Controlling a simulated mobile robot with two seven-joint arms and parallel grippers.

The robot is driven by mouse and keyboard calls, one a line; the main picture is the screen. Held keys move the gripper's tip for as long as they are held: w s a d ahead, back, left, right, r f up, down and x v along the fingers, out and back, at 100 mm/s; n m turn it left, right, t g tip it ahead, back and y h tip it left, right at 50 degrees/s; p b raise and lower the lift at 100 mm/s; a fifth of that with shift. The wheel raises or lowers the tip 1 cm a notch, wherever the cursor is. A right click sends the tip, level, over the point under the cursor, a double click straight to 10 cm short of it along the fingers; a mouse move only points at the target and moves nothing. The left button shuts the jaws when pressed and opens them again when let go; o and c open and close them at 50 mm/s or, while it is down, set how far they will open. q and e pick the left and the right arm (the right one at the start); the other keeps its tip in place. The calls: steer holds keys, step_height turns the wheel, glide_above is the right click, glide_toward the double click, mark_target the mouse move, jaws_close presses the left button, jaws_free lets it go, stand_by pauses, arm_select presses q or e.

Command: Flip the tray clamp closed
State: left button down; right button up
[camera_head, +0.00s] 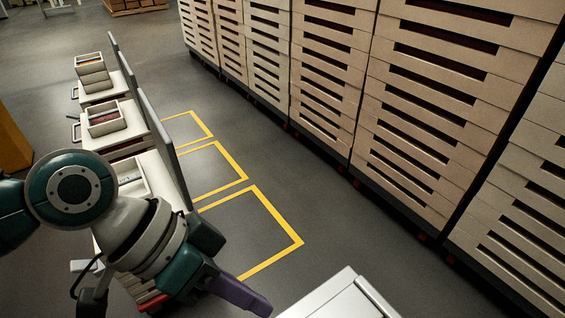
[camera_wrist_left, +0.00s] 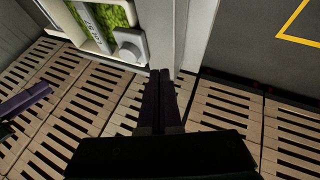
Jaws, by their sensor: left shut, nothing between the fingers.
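My left gripper (camera_head: 258,303) comes in from the left in the head view, low and beside a pale box-shaped unit (camera_head: 340,300) cut off by the bottom edge. In the left wrist view its two dark fingers (camera_wrist_left: 160,82) lie together, shut and empty, with their tips near a pale upright post. A pale tray (camera_wrist_left: 78,22) with green contents is at the top left. A small grey block with a rounded knob (camera_wrist_left: 129,46) sits at the tray's corner and may be the clamp; I cannot tell its position. A purple finger of my right gripper (camera_wrist_left: 24,100) shows at the left edge.
Tall slatted tan racks (camera_head: 420,100) line the right. A row of workbenches with bins (camera_head: 105,117) stands at the left behind my arm. Yellow floor markings (camera_head: 270,262) outline open grey floor between them.

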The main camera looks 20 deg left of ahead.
arm_select(q)
steer(key=shift+v, duration=1.15)
